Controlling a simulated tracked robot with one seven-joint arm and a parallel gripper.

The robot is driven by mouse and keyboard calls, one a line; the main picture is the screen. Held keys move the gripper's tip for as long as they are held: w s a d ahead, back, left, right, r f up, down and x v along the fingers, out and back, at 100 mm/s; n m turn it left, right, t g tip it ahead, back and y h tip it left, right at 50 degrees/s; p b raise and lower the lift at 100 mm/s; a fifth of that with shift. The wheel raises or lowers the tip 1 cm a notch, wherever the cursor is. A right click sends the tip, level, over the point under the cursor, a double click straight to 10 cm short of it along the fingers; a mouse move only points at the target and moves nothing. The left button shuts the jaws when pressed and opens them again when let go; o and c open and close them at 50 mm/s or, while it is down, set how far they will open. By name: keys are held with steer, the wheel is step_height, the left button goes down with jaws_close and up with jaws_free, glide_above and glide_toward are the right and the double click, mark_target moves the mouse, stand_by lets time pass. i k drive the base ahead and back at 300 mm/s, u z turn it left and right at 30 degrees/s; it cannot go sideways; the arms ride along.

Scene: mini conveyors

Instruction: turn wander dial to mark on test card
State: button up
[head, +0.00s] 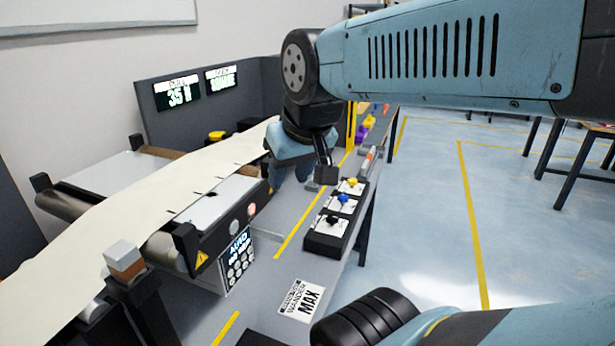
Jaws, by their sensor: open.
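A black control box (318,243) on the grey bench carries three dials on white faces: a yellow knob (353,182), a blue knob (343,198) and a black knob (332,219). Which one is the wander dial cannot be read. A white printed card (301,301) with the word MAX lies flat on the bench nearer to me; whether it is the test card is unclear. My gripper (325,174) points down just left of the box's far end, near the yellow knob and apart from it. It is open, its fingers partly hidden by my arm.
A conveyor with a long cream belt (85,242) runs along the left. A panel marked AUTO (239,263) faces the bench. Two lit displays, one (178,93) reading 35, hang on the dark back wall. Coloured items (367,127) stand beyond my gripper. Open floor (440,215) lies right.

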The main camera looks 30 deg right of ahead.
mark_target(352, 182)
steer(key=u, duration=0.3)
steer(key=k, duration=1.4)
steer(key=z, duration=0.9)
steer(key=i, duration=1.65)
steer(key=u, duration=0.05)
